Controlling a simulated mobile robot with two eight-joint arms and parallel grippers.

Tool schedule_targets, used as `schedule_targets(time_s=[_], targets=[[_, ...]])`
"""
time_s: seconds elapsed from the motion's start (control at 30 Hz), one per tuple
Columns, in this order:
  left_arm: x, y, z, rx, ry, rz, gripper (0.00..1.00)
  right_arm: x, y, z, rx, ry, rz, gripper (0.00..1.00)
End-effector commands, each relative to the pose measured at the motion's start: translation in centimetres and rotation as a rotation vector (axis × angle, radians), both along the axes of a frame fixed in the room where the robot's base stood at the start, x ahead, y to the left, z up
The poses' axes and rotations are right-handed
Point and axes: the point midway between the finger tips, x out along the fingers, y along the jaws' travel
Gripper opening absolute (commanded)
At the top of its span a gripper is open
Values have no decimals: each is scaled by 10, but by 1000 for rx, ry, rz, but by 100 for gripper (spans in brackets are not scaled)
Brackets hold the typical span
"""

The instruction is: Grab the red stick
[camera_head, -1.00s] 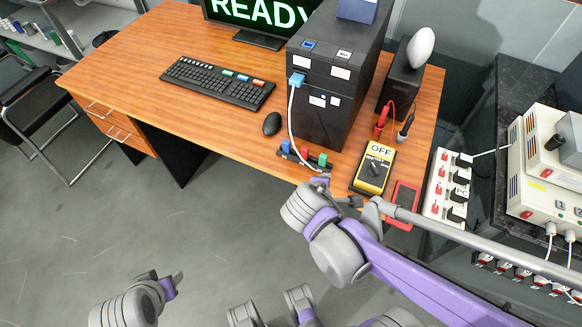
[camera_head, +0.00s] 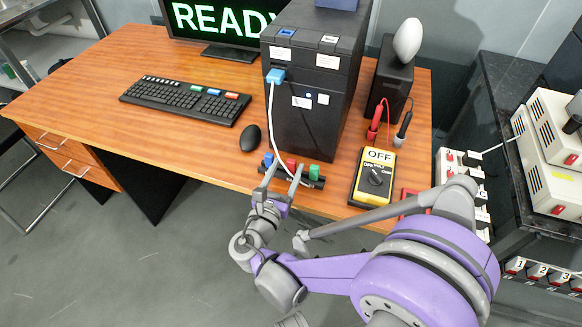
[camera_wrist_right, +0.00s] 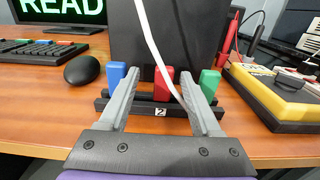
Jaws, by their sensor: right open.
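The red stick (camera_wrist_right: 162,86) stands upright in a dark rack (camera_wrist_right: 118,105), between a blue stick (camera_wrist_right: 116,74) and a green stick (camera_wrist_right: 209,83). In the head view the red stick (camera_head: 291,162) shows small at the desk's front edge. My right gripper (camera_head: 284,175) is open in front of the rack. In the right wrist view the fingers (camera_wrist_right: 159,92) lie either side of the red stick in the picture, the right one closer to it. I cannot tell whether they touch it. My left gripper is out of view.
A white cable (camera_wrist_right: 150,45) hangs from the black computer tower (camera_head: 310,95) and passes in front of the red stick. A yellow meter (camera_head: 372,178) lies right of the rack. A mouse (camera_head: 250,138) and keyboard (camera_head: 185,100) lie left on the wooden desk.

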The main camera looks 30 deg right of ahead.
Motion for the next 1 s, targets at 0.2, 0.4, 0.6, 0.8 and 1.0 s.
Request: schedule_targets(time_s=[0.2,0.4,0.6,0.8,1.0], targets=[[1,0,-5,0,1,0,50,11,-20,3,0,0,-3,65],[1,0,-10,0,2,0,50,28,-42,4,0,0,-2,65],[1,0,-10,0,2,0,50,32,-46,5,1,0,1,65],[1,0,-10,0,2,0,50,32,-45,5,2,-1,1,49],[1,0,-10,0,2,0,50,32,-45,5,2,-1,1,13]])
